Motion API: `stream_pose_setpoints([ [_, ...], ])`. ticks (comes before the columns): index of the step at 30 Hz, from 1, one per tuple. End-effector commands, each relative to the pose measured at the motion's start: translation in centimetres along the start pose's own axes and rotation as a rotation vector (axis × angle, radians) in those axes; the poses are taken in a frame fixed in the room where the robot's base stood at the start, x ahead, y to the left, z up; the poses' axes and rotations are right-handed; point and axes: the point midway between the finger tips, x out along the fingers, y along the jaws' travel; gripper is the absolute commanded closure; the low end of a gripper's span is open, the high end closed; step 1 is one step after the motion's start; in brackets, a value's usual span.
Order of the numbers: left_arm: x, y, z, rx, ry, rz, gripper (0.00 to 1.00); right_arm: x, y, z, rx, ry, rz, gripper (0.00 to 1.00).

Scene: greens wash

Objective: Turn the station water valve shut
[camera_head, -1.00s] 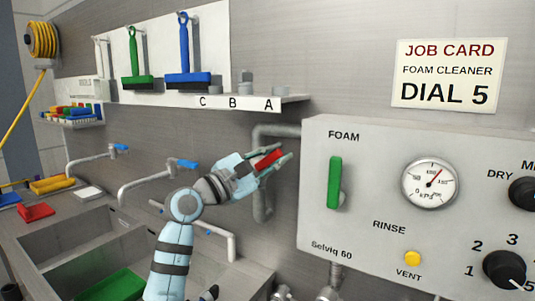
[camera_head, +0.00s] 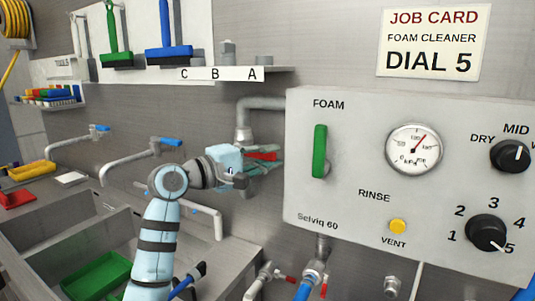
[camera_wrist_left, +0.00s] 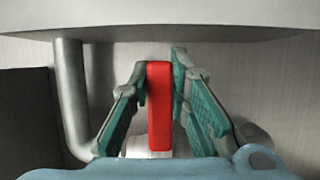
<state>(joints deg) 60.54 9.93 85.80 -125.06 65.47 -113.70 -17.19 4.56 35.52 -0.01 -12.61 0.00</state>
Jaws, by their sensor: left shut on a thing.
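The red water valve handle (camera_head: 262,157) sits on the grey pipe (camera_head: 243,120) left of the control panel. In the head view it lies nearly level. My left gripper (camera_head: 264,162) is shut on it, with a finger on either side. In the left wrist view the red handle (camera_wrist_left: 160,105) stands upright between the green-padded fingers (camera_wrist_left: 160,85), its lower end near my wrist. The fingers hide the valve body. My right gripper is not in view.
The control panel (camera_head: 350,215) stands close right of the gripper, with an upright green lever (camera_head: 319,150), a gauge (camera_head: 413,149) and a dial (camera_head: 486,233) pointing near 5. A shelf (camera_head: 215,74) is above. Taps and a sink (camera_head: 60,238) are left and below.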

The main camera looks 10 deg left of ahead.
Motion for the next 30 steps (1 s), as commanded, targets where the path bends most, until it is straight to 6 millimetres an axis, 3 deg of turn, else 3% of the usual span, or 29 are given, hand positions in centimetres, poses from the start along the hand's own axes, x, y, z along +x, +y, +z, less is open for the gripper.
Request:
stream_pose_setpoints([
  [13, 0.0, 0.0, -0.2, 0.015, 0.006, -0.002, 1.00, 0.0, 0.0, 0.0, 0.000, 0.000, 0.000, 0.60],
  [14, 0.0, 0.0, -0.2, 0.015, 0.006, -0.002, 0.81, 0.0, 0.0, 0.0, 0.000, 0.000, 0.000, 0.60],
  [18, 0.0, 0.0, -0.1, 0.014, 0.005, -0.002, 0.62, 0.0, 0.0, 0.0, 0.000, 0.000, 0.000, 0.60],
  [26, -0.1, 0.0, -0.1, 0.012, 0.003, -0.002, 0.62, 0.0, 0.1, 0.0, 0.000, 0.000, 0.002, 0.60],
  [30, -1.3, 0.0, -0.2, 0.013, 0.006, -0.001, 0.62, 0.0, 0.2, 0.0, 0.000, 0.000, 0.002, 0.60],
])
